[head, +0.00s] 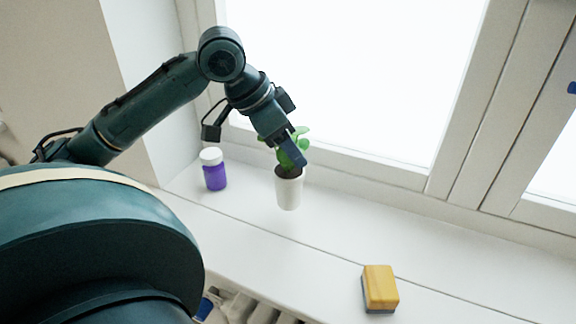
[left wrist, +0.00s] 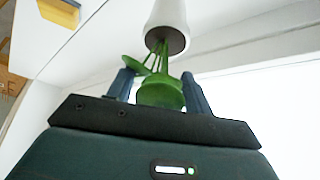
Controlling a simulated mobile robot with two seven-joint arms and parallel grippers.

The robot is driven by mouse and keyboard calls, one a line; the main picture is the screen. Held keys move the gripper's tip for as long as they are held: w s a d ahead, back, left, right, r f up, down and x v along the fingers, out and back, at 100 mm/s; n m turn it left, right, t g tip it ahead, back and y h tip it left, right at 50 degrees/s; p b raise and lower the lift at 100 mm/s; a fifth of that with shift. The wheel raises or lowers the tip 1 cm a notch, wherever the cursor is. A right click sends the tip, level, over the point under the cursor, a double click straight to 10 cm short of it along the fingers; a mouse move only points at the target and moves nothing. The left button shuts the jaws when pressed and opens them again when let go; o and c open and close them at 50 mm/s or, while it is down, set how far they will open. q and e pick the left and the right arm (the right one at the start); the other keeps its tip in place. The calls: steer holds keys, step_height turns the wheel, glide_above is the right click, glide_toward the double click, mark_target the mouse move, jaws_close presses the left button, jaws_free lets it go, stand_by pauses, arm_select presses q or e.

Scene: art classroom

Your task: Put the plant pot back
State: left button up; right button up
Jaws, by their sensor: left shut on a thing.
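The plant pot (head: 289,190) is white with a green leafy plant and dark soil, upright at the window sill (head: 340,215). I cannot tell whether its base touches the sill. My left gripper (head: 293,152) comes down from above and is shut on the plant's green part, above the rim. In the left wrist view the pot (left wrist: 168,22) shows beyond the fingers, with the leaves (left wrist: 160,92) between the two blue fingers of the gripper (left wrist: 160,85). My right gripper is not in view.
A purple jar with a white lid (head: 214,170) stands on the sill left of the pot. A yellow sponge-like block (head: 380,286) lies nearer, at the right; it also shows in the left wrist view (left wrist: 60,12). The window frame (head: 380,176) is close behind. The sill's right part is clear.

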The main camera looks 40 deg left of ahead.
mark_target(288, 164)
arm_select(q)
steer(key=shift+f+b, duration=0.3)
steer(key=shift+f, duration=1.65)
steer(key=shift+f, duration=0.15)
steer(key=o, duration=1.5)
steer(key=shift+o, duration=0.2)
steer(key=shift+r, duration=0.2)
steer(key=v, duration=1.2)
steer(key=shift+b, duration=0.35)
steer(key=shift+s+f, duration=0.1)
steer(key=shift+s, duration=0.05)
